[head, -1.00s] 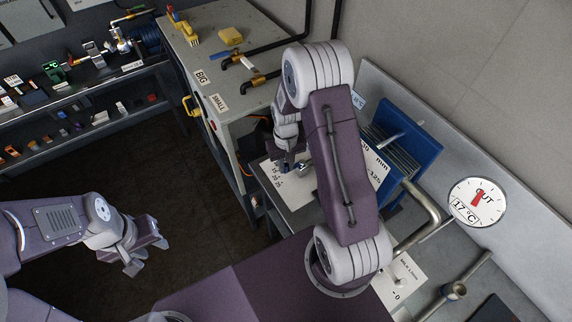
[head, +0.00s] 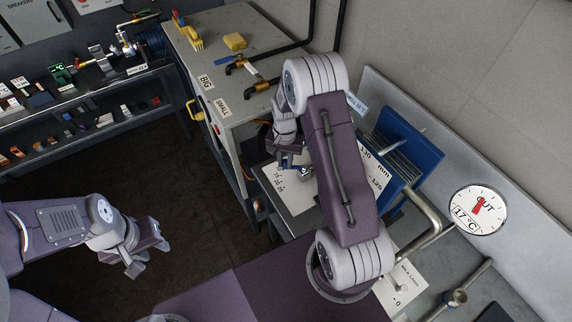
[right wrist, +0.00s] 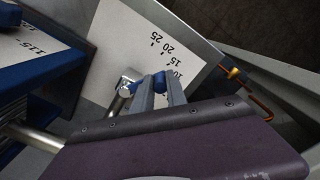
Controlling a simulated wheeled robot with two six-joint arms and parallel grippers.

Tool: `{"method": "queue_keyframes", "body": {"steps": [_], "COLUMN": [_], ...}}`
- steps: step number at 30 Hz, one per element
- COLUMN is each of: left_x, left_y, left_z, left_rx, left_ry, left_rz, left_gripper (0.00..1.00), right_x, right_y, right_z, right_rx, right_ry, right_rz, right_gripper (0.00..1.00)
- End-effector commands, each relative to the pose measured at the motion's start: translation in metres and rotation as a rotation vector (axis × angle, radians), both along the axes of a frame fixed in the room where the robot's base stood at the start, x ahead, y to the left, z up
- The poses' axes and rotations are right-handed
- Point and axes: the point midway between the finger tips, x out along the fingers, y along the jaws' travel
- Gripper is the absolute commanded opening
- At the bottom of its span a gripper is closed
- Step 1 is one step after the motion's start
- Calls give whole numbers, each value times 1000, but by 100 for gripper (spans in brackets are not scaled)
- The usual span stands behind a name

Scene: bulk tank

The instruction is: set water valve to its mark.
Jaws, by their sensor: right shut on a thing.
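The water valve shows a bare metal hub (right wrist: 125,88) and a blue-gripped handle (right wrist: 152,82) over a white scale plate (right wrist: 118,45), marked 10 to 25, in the right wrist view. My right gripper (right wrist: 162,92) is shut on the blue handle. In the head view the right gripper (head: 290,163) is at the same plate (head: 279,184), partly hidden by my right forearm. The mark the valve is set to cannot be made out. My left gripper (head: 148,257) hangs open and empty over the dark floor at the lower left.
A blue plate pack (head: 412,145) stands right of my forearm. A grey cabinet (head: 240,100) with BIG and SMALL labels is behind. A shelf of parts (head: 75,105) is at left.

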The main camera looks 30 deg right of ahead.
Motion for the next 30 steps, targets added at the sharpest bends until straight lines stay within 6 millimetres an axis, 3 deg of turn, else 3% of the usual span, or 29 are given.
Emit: {"method": "queue_keyframes", "body": {"steps": [15,30], "left_x": [0,0], "left_y": [0,0], "left_z": [2,1], "left_rx": [0,0], "left_ry": [0,0], "left_rz": [0,0], "left_gripper": [36,36], "right_x": [26,36], "right_y": [-22,-46], "right_z": [0,0], "right_rx": [0,0], "right_ry": [-3,-1], "right_rz": [-490,-881], "right_gripper": [0,0]}}
